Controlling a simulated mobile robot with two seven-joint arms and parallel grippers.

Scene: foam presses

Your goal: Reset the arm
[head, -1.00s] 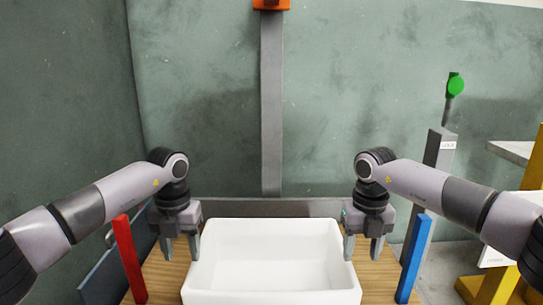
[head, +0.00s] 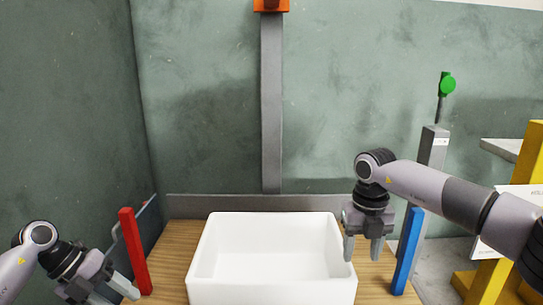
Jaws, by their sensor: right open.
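My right gripper (head: 362,248) points down beside the right wall of the white bin, with its fingers apart and nothing between them. My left gripper (head: 118,294) is low at the left edge of the view, tilted to the right, near the foot of the red post. Its fingers are partly cut off by the lower picture edge, and I cannot tell whether they are open.
A white bin (head: 200,262), empty as far as I see, stands on a wooden table (head: 178,250). A red post (head: 133,252) stands at its left and a blue post (head: 407,252) at its right. A lever with a green knob (head: 447,84) and a yellow frame (head: 527,165) are farther right.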

